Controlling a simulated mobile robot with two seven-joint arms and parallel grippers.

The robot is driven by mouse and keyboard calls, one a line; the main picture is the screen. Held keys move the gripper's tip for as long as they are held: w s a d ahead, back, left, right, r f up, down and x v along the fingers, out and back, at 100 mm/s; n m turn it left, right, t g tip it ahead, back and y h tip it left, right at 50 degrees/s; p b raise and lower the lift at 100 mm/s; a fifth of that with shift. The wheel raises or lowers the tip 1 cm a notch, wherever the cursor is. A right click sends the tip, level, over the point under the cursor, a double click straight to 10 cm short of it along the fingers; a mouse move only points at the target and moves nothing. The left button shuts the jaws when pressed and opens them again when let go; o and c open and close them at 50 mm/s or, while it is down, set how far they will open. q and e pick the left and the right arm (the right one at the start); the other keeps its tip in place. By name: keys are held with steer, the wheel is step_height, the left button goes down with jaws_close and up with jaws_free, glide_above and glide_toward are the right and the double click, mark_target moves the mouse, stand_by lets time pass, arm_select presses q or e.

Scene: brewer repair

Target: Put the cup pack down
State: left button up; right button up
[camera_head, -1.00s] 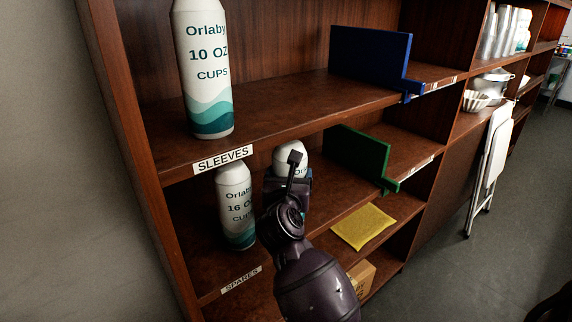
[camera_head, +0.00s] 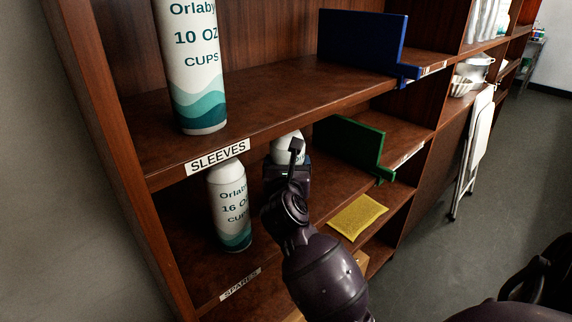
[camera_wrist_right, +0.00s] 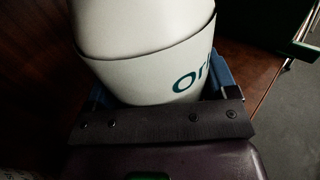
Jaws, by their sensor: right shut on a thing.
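A white cup pack (camera_head: 287,148) is in the middle shelf bay, mostly hidden behind my right gripper (camera_head: 287,172). In the right wrist view the cup pack (camera_wrist_right: 150,60) fills the space between the blue fingers of the gripper (camera_wrist_right: 160,95), with the letters "Or" showing. The gripper is shut on it. Whether its base touches the shelf board is hidden. Another pack, marked 16 OZ (camera_head: 230,205), stands upright on the same shelf, to the left. My left gripper does not show.
A tall 10 OZ pack (camera_head: 190,65) stands on the shelf above, over the SLEEVES label (camera_head: 217,157). A green divider (camera_head: 350,145) stands right of the gripper, a blue divider (camera_head: 360,40) above. A yellow pad (camera_head: 357,217) lies lower right. A folded white chair (camera_head: 472,150) leans farther right.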

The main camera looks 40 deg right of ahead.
steer(key=shift+f, duration=0.15)
steer(key=o, duration=1)
steer(key=shift+o, duration=0.2)
